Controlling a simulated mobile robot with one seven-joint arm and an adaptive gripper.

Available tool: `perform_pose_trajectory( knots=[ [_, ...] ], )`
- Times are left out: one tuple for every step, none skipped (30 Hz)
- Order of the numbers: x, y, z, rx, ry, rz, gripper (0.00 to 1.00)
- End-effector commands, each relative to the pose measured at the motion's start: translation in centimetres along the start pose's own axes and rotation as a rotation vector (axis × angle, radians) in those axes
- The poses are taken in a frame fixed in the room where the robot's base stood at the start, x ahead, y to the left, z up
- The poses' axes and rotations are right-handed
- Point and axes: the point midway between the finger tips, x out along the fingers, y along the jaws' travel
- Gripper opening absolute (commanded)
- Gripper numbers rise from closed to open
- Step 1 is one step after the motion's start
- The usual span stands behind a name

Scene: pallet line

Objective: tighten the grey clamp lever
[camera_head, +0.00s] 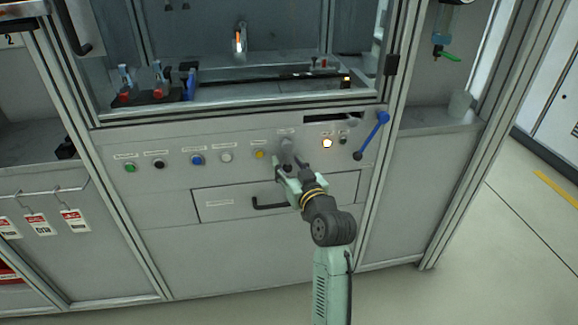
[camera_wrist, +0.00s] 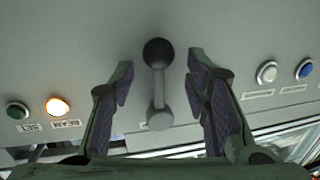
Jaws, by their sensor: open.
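The grey clamp lever (camera_head: 286,146) is on the front panel of the machine, under a small label. In the wrist view the lever (camera_wrist: 159,85) shows whole, with a grey round hub at one end and a dark ball knob at the other. My gripper (camera_head: 284,170) is in front of the panel at the lever. In the wrist view my gripper (camera_wrist: 160,75) is open, with one finger on each side of the lever and a gap on both sides. In the head view my fingers partly hide the lever's lower end.
A lit button (camera_head: 327,143) and a blue-handled lever (camera_head: 372,135) are to the right. A yellow button (camera_head: 260,154), a white button (camera_head: 226,157) and a blue button (camera_head: 196,160) are to the left. A drawer with a dark handle (camera_head: 268,204) lies below.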

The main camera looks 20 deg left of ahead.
Motion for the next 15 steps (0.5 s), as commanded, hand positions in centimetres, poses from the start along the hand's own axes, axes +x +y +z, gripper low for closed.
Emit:
perform_pose_trajectory(
  knots=[
    [-0.3, 0.1, 0.0, 0.001, 0.000, 0.001, 0.43],
    [-0.6, 0.1, 0.0, 0.002, 0.000, 0.002, 0.43],
    [-1.1, 0.1, 0.1, 0.002, -0.001, 0.002, 0.43],
    [-1.5, 0.1, 0.1, 0.001, 0.000, 0.003, 0.43],
    [-2.0, 0.1, 0.1, 0.001, 0.000, 0.004, 0.43],
    [-2.8, 0.1, 0.1, 0.003, 0.000, 0.003, 0.43],
    [-3.5, 0.1, 0.1, 0.003, 0.000, 0.003, 0.43],
    [-4.2, 0.1, 0.1, 0.003, 0.001, 0.004, 0.43],
    [-5.1, 0.1, 0.1, 0.003, 0.000, 0.004, 0.43],
    [-5.7, 0.1, 0.1, 0.004, 0.000, 0.004, 0.43],
    [-6.4, 0.1, 0.1, 0.003, 0.000, 0.004, 0.43],
    [-7.2, 0.1, 0.1, 0.003, 0.000, 0.004, 0.43],
    [-7.8, 0.1, 0.1, 0.003, 0.000, 0.004, 0.43],
    [-8.4, 0.1, 0.1, 0.003, -0.001, 0.004, 0.43],
    [-9.1, 0.1, 0.1, 0.003, -0.001, 0.004, 0.43]
  ],
)
